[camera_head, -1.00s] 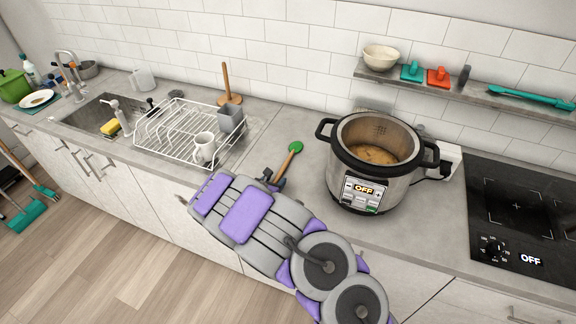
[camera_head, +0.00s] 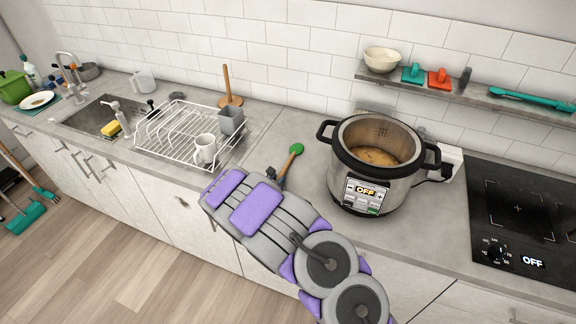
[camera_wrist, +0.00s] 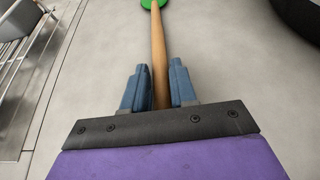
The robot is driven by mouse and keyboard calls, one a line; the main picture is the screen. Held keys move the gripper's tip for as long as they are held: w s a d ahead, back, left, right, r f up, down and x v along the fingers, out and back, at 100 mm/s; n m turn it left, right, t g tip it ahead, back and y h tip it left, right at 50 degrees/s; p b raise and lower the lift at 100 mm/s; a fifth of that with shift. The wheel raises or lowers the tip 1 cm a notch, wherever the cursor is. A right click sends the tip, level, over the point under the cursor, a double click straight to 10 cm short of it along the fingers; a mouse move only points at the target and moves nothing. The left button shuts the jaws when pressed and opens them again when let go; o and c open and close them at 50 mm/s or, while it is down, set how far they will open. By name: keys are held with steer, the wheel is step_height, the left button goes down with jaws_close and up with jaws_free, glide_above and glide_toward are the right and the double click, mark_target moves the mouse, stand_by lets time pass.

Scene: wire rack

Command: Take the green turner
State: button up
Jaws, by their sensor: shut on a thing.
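The green turner has a round green head (camera_head: 296,149) and a wooden handle; it lies or is held over the counter between the wire rack and the pot. In the wrist view its wooden handle (camera_wrist: 158,55) runs between the two blue fingers of my gripper (camera_wrist: 159,88), with part of the green head at the top edge. My gripper (camera_head: 275,178) is shut on the handle. In the head view my arm hides the lower handle. I cannot tell whether the turner is lifted off the counter.
The white wire rack (camera_head: 172,150) with a white mug (camera_head: 204,149) stands left of my gripper. A steel multicooker (camera_head: 368,195) with food inside stands close on the right, beside a black hob (camera_head: 513,222). A wall shelf (camera_head: 463,97) is above. The counter around the turner is clear.

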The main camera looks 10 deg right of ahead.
steer(key=shift+a, duration=0.1)
jaws_close()
steer(key=shift+r, duration=0.15)
step_height(320, 180, up, 10)
steer(key=p, duration=0.4)
stand_by(0.9)
